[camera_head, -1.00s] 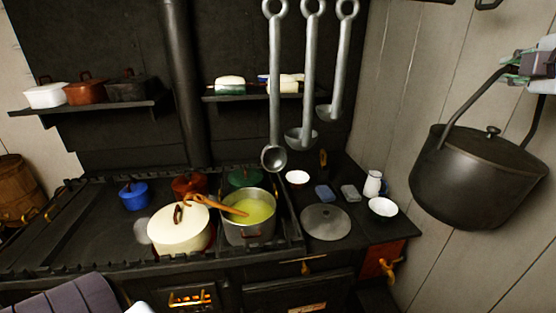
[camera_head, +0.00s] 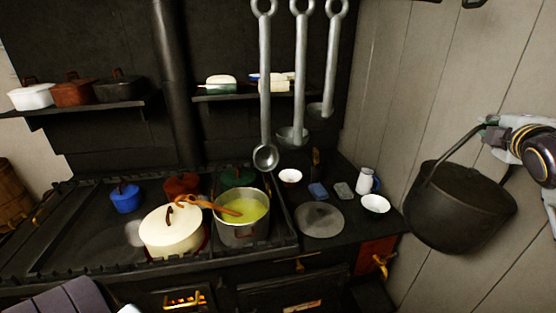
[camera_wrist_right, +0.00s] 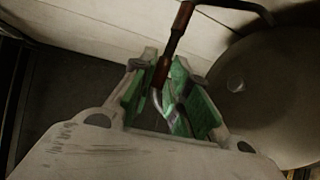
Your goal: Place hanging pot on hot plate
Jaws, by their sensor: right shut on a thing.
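The dark lidded pot (camera_head: 458,208) hangs by its bail handle at the right of the head view, off the floor and apart from the stove. My right gripper (camera_head: 488,132) is shut on the handle near its top. In the right wrist view the gripper's green pads (camera_wrist_right: 165,92) close around the handle (camera_wrist_right: 178,32), and the pot's lid (camera_wrist_right: 265,90) shows at the right. The round grey hot plate (camera_head: 320,219) lies bare on the right part of the stove top, left of the pot. At the lower left, a part of my left arm shows; its gripper is not visible.
A cream lidded pot (camera_head: 172,231) and an open pot of yellow-green food (camera_head: 243,216) stand left of the hot plate. A white bowl (camera_head: 375,203) and jug (camera_head: 366,181) are at its right. Ladles (camera_head: 265,157) hang above and behind.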

